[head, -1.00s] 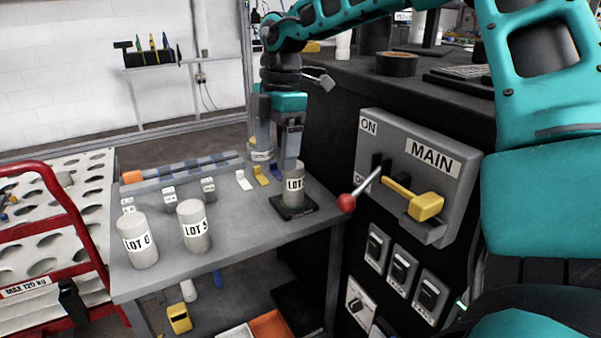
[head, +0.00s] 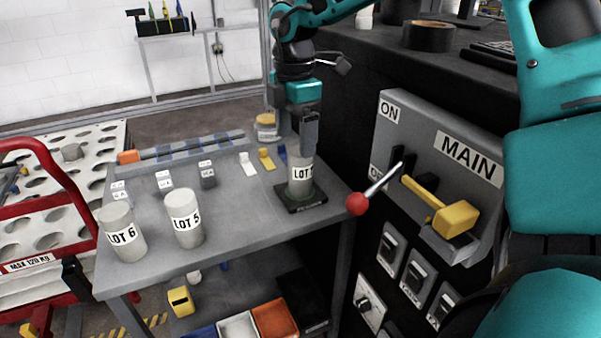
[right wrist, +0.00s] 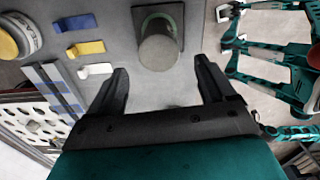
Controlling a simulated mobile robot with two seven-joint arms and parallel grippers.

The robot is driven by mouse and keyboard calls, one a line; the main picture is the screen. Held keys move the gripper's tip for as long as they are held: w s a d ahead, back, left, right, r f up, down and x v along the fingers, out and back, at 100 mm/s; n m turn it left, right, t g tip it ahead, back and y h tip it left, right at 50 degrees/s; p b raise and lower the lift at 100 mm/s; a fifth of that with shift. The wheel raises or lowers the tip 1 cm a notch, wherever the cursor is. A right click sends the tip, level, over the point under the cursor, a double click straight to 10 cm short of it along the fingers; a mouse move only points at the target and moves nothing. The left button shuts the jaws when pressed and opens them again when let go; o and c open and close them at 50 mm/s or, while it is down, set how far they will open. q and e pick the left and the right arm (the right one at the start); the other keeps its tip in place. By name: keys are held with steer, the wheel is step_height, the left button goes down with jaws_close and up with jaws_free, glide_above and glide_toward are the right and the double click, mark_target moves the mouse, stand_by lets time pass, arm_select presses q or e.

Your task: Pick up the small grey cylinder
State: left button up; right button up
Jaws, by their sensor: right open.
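A grey cylinder with a white LOT label (head: 301,180) stands upright on a dark square pad at the table's right end. In the right wrist view the cylinder (right wrist: 160,50) shows from above, just beyond the fingertips and roughly midway across their gap. My right gripper (head: 309,150) is at the cylinder's top in the head view, hiding part of its upper edge. In the right wrist view its two fingers (right wrist: 162,74) are wide apart with nothing between them. Two similar cylinders, LOT 5 (head: 185,222) and LOT 6 (head: 122,235), stand at the front left. My left gripper is not in view.
A panel (head: 440,150) with a red-knobbed lever (head: 358,203) stands close right of the pad. Small white and yellow pieces (head: 266,159) and a jar (head: 266,127) lie behind. A perforated rack (head: 50,200) is at left.

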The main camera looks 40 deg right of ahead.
mark_target(300, 161)
steer(key=f, duration=0.4)
steer(key=d+f, duration=0.1)
steer(key=f, duration=0.1)
steer(key=shift+s+f, duration=0.15)
steer(key=shift+f, duration=0.2)
steer(key=c, duration=1.5)
steer(key=shift+r, duration=0.1)
jaws_close()
steer(key=shift+r, duration=0.1)
